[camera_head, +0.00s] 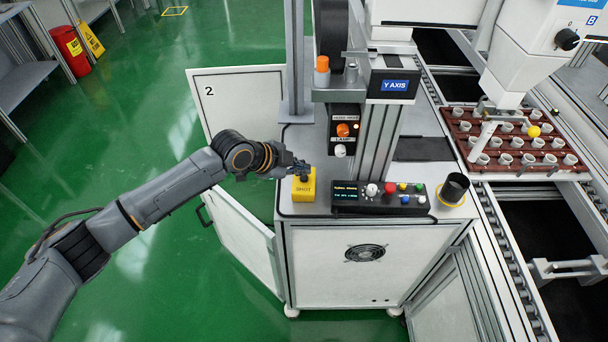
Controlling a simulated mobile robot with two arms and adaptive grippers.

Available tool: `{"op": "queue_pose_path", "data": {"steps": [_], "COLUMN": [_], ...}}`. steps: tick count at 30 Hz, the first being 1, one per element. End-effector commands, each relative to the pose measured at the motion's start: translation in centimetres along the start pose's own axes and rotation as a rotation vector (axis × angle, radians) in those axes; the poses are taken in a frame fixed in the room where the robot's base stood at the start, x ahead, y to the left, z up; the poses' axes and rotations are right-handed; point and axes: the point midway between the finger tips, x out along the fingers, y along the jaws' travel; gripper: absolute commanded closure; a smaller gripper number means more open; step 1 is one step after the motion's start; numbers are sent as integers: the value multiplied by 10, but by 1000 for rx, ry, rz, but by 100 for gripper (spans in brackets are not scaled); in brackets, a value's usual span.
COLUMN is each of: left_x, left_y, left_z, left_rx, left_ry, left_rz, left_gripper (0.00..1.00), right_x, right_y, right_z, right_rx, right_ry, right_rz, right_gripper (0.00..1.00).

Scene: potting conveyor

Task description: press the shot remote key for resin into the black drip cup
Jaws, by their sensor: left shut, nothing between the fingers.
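The yellow shot remote (304,192), with "SHOT" lettering on its front, stands on the left front of the machine's worktop. My left gripper (302,171) is shut and empty, with its fingertips right at the top of the remote. The fingers cover part of the remote's top and key; I cannot tell whether they touch or press the key. The black drip cup (455,188) stands upright at the right front of the worktop, within a yellow ring. Its inside looks dark. My right gripper is out of view.
A black control panel (380,198) with coloured knobs and a display lies between remote and cup. The Y-axis column (378,140) rises behind it. A brown tray (520,173) of white pots sits on the conveyor at right, under the white dispensing head (525,55). Cabinet doors stand open at left.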

Motion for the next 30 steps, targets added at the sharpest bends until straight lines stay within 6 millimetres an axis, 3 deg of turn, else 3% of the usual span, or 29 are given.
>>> {"op": "queue_pose_path", "data": {"steps": [8,21,30], "left_x": [-4,-34,-35], "left_y": [-3,-25,-25], "left_z": [-3,-25,-25], "left_rx": [1,1,0], "left_ry": [0,0,0], "left_rz": [-1,0,0], "left_gripper": [100,100,100], "right_x": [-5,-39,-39], "right_y": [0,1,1], "right_z": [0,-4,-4], "right_rx": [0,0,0], "right_ry": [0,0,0], "right_rz": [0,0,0], "right_gripper": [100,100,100]}}
